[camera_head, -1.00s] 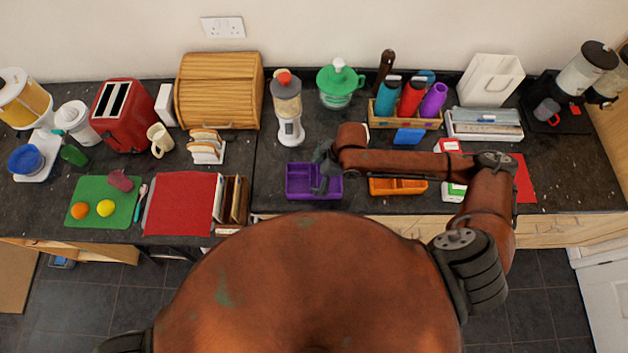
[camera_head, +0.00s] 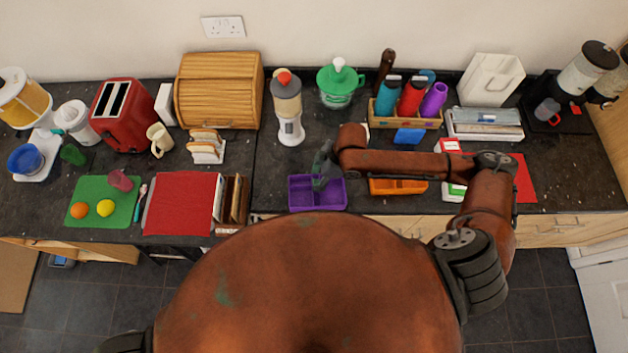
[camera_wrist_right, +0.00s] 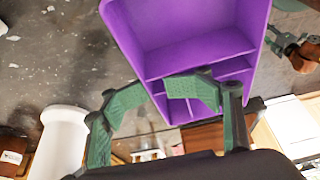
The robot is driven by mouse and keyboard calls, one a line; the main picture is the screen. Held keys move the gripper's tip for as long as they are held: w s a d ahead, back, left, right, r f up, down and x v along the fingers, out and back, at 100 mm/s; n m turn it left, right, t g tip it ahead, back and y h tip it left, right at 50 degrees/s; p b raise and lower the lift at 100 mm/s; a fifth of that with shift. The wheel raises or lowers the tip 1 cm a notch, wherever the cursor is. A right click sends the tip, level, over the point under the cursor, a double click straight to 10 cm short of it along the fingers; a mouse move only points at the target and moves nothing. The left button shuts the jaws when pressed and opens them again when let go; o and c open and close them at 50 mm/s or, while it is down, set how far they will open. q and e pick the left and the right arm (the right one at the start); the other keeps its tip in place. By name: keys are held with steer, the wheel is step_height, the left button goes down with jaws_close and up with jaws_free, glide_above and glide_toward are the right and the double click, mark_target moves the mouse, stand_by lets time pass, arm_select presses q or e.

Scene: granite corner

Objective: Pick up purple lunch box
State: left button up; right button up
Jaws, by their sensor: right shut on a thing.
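The purple lunch box (camera_head: 304,207) is an open tray with inner dividers, in front of the blender on the dark worktop. In the right wrist view the purple lunch box (camera_wrist_right: 190,28) fills the upper middle, its compartments facing the camera. My right gripper (camera_head: 320,184) reaches in from the right and is shut on the box; its green fingers (camera_wrist_right: 178,86) meet at the box's near wall or a divider, and the exact contact is partly hidden. The box appears slightly raised above the worktop. My left gripper is not in view.
An orange tray (camera_head: 400,187) lies right of the box, partly under my right forearm. The blender (camera_head: 288,110) stands behind it. A wooden rack (camera_head: 236,200) and red mat (camera_head: 180,204) lie to the left. Worktop around the box's left side is clear.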

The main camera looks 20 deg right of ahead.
steer(key=shift+s, duration=0.1)
steer(key=c, duration=0.9)
jaws_close()
steer(key=shift+r, duration=0.45)
step_height(320, 180, up, 2)
steer(key=shift+r+b, duration=0.15)
steer(key=shift+b, duration=0.15)
steer(key=s+d+r+p, duration=0.3)
steer(key=s+r+p, duration=0.7)
steer(key=s+p, duration=0.3)
steer(key=shift+d, duration=0.35)
steer(key=shift+s, duration=0.1)
